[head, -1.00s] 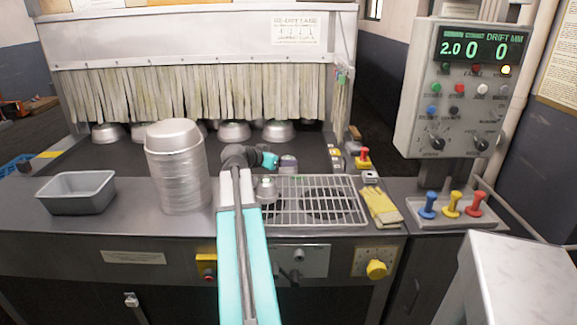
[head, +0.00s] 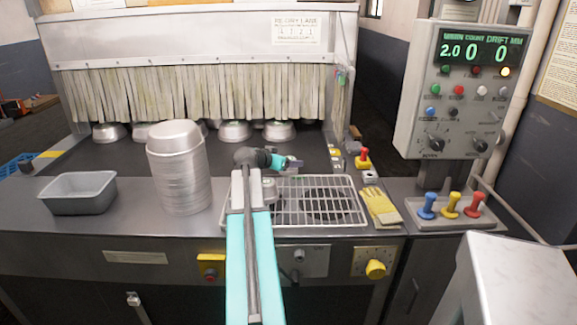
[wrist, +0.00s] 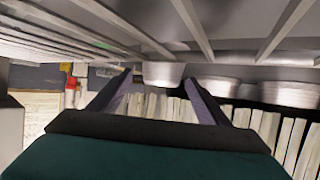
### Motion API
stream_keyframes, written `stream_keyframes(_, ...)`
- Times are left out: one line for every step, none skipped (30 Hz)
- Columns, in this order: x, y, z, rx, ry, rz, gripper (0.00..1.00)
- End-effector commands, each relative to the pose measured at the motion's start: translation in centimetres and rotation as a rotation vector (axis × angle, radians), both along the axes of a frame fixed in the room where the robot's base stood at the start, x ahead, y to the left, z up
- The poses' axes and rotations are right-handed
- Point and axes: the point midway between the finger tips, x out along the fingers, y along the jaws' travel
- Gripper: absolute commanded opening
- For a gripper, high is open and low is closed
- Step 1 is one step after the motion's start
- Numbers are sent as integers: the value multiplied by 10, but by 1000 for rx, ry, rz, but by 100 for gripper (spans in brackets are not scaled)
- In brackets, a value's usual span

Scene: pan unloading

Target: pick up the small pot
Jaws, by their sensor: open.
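Several silver pots stand along the strip curtain; I cannot tell for sure which one is the small pot. The rightmost pot (head: 279,131) is beyond my gripper (head: 292,163). In the wrist view, which looks upside down, a pot (wrist: 163,73) appears between the fingertips but farther off, and nothing touches it. My gripper (wrist: 158,82) is open and empty, its two dark fingers spread. In the head view it is low over the back edge of the wire rack, and its fingers are small and partly unclear.
A tall stack of pans (head: 180,180) stands left of my arm, with a grey loaf tin (head: 78,193) farther left. The wire rack (head: 335,216) and yellow gloves (head: 380,205) lie to the right. A red knob (head: 362,157) stands behind the gloves.

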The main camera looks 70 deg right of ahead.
Motion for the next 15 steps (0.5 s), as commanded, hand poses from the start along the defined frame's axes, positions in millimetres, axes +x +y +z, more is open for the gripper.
stream_keyframes(0, 0, 0, 0, 0, 0, 70)
stream_keyframes(0, 0, 0, 0, 0, 0, 70)
stream_keyframes(0, 0, 0, 0, 0, -1, 70)
stream_keyframes(0, 0, 0, 0, 0, -1, 70)
stream_keyframes(0, 0, 0, 0, 0, -1, 70)
stream_keyframes(0, 0, 0, 0, 0, -1, 70)
stream_keyframes(-1, 0, 0, 0, 0, -1, 70)
stream_keyframes(-1, 0, 0, 0, 0, -1, 70)
stream_keyframes(-1, 0, 0, 0, 0, -1, 68)
stream_keyframes(-1, 0, 0, 0, 0, -1, 63)
stream_keyframes(-1, 0, 0, 0, 0, -1, 58)
stream_keyframes(-1, 0, 0, 0, 0, -1, 51)
stream_keyframes(-1, 0, 0, 0, 0, -1, 46)
stream_keyframes(-1, 0, 0, 0, 0, -1, 41)
stream_keyframes(-1, 0, 0, 0, 0, -1, 34)
